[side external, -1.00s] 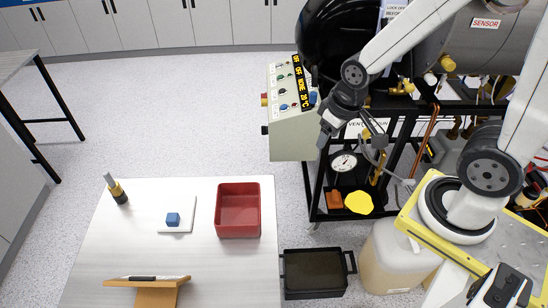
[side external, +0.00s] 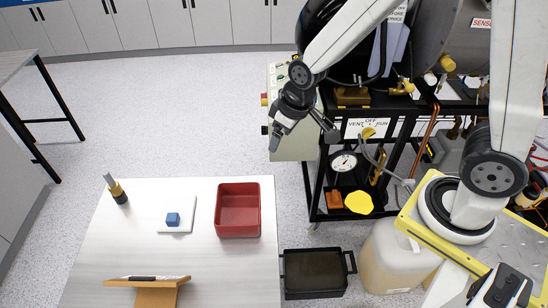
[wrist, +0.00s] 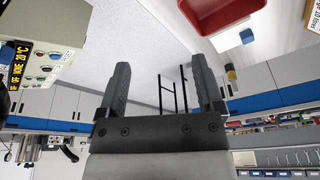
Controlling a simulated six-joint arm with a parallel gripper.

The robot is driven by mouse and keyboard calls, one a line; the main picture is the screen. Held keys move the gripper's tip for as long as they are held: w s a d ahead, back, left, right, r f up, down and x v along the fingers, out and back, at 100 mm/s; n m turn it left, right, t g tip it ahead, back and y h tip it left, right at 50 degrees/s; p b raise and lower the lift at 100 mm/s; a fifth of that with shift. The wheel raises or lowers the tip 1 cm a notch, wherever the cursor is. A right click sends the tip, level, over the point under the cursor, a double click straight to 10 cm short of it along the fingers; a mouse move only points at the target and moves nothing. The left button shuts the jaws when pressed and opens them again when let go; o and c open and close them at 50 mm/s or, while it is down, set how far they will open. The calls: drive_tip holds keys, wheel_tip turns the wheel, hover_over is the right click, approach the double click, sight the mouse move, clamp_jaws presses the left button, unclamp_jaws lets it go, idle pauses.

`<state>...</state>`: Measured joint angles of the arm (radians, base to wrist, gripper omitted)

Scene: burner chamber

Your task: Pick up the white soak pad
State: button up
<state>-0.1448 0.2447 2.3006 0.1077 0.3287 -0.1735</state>
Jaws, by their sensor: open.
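The white soak pad (side external: 188,221) lies flat on the grey table, left of the red tray. My gripper (side external: 275,143) is in the air in front of the control box, above and to the right of the table and well apart from the pad. In the wrist view its two fingers (wrist: 160,66) are spread, with nothing between them.
The red tray (side external: 238,233) stands right of the pad. A black and yellow tool (side external: 117,190) stands behind left. A wooden stand (side external: 155,296) is at the table's front. A black pan (side external: 315,290) and the burner rig's control box (side external: 285,150) are to the right.

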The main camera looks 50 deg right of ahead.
drive_tip(key=w+a+f+n+y, duration=0.1)
drive_tip(key=w+a+f+n, duration=0.3)
drive_tip(key=w+a, duration=0.55)
drive_tip(key=n+y, duration=0.1)
drive_tip(key=n, duration=0.1)
approach(172, 217)
drive_tip(key=f, duration=0.1)
drive_tip(key=shift+w+a+f, duration=0.1)
drive_tip(key=shift+w+f, duration=0.05)
drive_tip(key=shift+f, duration=0.15)
drive_tip(key=shift+f, duration=0.1)
drive_tip(key=shift+x, duration=1.15)
drive_tip(key=shift+x, duration=2.6)
drive_tip(key=shift+a, duration=0.1)
